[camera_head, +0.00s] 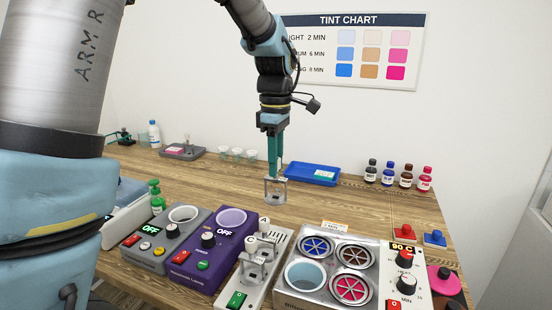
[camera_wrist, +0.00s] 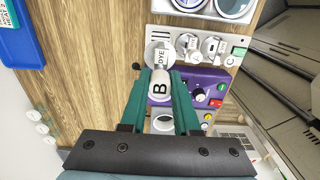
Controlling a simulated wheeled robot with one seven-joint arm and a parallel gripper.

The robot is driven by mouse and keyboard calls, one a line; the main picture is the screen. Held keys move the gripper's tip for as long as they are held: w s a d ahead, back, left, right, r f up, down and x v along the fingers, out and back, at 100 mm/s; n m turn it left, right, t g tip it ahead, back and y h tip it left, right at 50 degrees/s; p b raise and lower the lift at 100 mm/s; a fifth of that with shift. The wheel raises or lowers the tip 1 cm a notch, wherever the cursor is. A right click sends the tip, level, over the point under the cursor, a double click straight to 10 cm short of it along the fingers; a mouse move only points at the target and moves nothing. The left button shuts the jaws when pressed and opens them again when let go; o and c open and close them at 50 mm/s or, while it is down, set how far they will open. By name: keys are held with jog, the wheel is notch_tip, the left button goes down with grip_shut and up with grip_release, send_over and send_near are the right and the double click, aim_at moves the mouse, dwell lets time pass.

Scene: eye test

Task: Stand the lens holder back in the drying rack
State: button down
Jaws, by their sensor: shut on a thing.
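My gripper (camera_head: 273,168) points down over the table and is shut on a lens holder (camera_head: 267,191), a small grey metal frame that hangs upright below the fingers. In the wrist view its tab marked B (camera_wrist: 160,87) sits between the green fingertips (camera_wrist: 161,78). The drying rack (camera_head: 284,241) is a pale narrow strip below the held holder, towards the front; holders tagged A and C (camera_head: 257,264) stand in it. The held holder is apart from the rack.
A purple lamp box (camera_head: 232,219) is left of the rack, and a steel dye bath unit (camera_head: 313,292) is right of it. A blue tray (camera_head: 313,174) lies behind the holder. Small bottles (camera_head: 388,175) stand at the back right. Bare wood lies between.

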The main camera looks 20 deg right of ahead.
aim_at(275, 198)
jog(key=shift+a+f, duration=0.15)
jog(key=shift+f, duration=0.4)
notch_tip(275, 198, down, 4)
jog(key=shift+f+b, duration=0.25)
jog(key=shift+b, duration=0.85)
jog(key=shift+f+b, duration=1.35)
jog(key=shift+f, duration=0.25)
jog(key=shift+f+b, duration=0.55)
jog(key=shift+f, duration=0.85)
jog(key=shift+f, duration=0.3)
jog(key=c, duration=0.6)
grip_release()
jog(key=shift+o, duration=0.5)
jog(key=shift+o, duration=1.3)
